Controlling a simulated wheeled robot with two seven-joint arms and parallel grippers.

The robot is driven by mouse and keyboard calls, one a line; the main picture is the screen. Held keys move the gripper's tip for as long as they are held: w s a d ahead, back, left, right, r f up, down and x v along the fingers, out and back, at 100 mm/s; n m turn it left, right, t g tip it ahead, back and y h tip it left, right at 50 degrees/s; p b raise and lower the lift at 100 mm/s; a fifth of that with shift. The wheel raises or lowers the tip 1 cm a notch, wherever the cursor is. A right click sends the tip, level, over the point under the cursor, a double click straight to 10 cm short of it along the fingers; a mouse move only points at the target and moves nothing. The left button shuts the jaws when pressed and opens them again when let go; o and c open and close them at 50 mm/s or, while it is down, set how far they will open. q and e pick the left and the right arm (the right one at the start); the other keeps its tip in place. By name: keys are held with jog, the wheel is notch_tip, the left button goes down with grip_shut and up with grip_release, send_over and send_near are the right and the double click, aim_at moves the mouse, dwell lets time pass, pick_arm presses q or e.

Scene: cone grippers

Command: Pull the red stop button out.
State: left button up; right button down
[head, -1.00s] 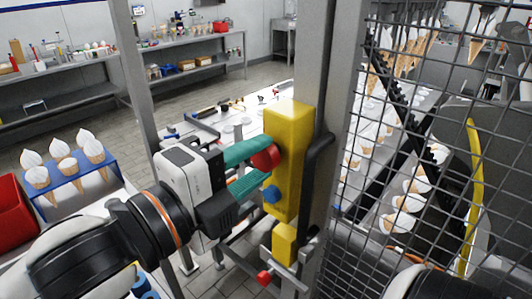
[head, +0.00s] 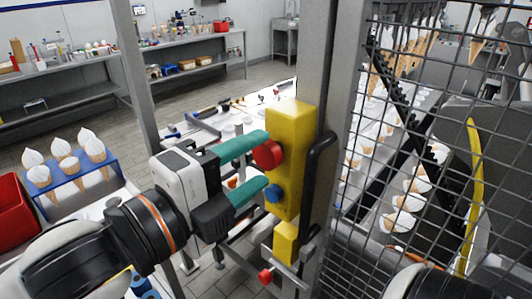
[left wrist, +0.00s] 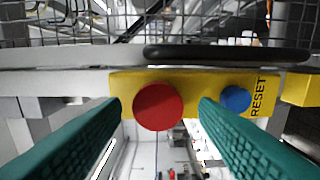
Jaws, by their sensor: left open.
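The red stop button (head: 268,155) sticks out from the upper part of a yellow control box (head: 293,135) on a grey post. My left gripper (head: 264,160) is open, its green fingers pointing at the box. In the head view one finger lies at the button's upper edge and the other lower, near the blue button (head: 272,193). In the left wrist view the red button (left wrist: 158,106) shows between the two fingertips (left wrist: 159,102), with gaps on both sides. The blue reset button (left wrist: 236,99) is just beyond the right finger. My right gripper is not in view.
A black handle (head: 318,170) runs beside the box on the post. A wire mesh guard (head: 440,130) fills the right side. A red knob (head: 265,276) sits below the box. A blue cone rack (head: 70,178) stands at left, clear of my arm.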

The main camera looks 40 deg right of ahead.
pick_arm(q)
jog(key=shift+r, duration=0.1)
jog(key=a, duration=0.7)
jog(key=shift+s, duration=0.3)
dwell(0.7)
